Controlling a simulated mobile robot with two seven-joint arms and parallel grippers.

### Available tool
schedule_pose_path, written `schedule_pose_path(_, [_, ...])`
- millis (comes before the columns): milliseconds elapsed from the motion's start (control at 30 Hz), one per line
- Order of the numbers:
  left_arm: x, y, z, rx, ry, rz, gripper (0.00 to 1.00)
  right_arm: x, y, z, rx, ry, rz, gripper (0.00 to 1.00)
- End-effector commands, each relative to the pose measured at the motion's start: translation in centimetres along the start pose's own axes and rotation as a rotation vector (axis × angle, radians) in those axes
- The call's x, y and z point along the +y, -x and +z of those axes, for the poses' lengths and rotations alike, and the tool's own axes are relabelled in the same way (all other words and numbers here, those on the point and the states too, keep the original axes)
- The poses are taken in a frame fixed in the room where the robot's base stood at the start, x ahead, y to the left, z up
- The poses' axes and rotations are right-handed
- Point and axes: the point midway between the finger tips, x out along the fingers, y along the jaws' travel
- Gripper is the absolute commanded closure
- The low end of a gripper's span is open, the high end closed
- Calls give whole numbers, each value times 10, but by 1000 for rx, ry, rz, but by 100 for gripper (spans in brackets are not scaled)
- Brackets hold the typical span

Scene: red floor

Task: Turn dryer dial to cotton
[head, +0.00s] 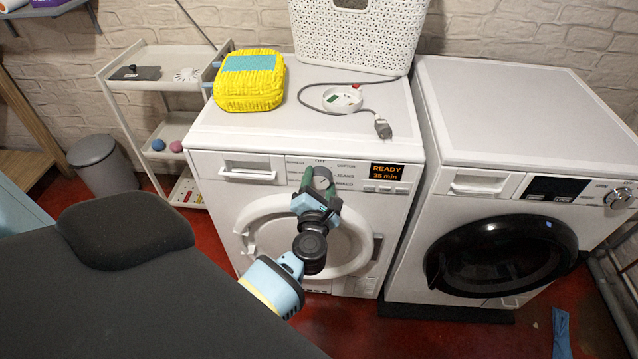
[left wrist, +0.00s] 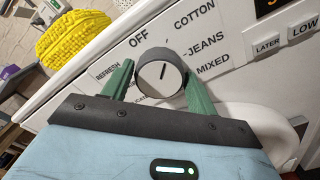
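The dryer (head: 225,205) is the white machine on the left, with a round door and a display reading READY 35 min. Its dial (left wrist: 161,77) is round with a pale face and a short dark mark pointing up and slightly right, between the OFF and COTTON labels in the left wrist view. COTTON (left wrist: 195,17) is printed up and right of the dial. My left gripper (left wrist: 159,72) is open, its green fingers on either side of the dial; contact is unclear. In the head view the left gripper (head: 319,178) largely covers the dial. My right gripper is out of view.
A yellow textured bundle (head: 249,83), a small white dish (head: 342,99) and a cable with a plug (head: 383,128) lie on the dryer. A white basket (head: 357,38) stands behind. A washing machine (head: 525,125) stands close on the right. A shelf cart (head: 170,130) is left.

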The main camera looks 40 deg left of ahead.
Motion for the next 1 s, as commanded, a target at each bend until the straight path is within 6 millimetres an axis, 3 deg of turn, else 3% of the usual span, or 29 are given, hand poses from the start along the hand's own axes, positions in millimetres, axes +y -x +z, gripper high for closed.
schedule_pose_path(100, [0,0,0,0,1,0,26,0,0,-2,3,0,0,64])
schedule_pose_path(467, [0,5,0,1,1,-1,26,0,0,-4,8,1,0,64])
schedule_pose_path(800, [0,55,-1,3,2,-1,26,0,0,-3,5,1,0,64])
schedule_pose_path(1000, [0,75,-1,2,1,0,26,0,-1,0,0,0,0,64])
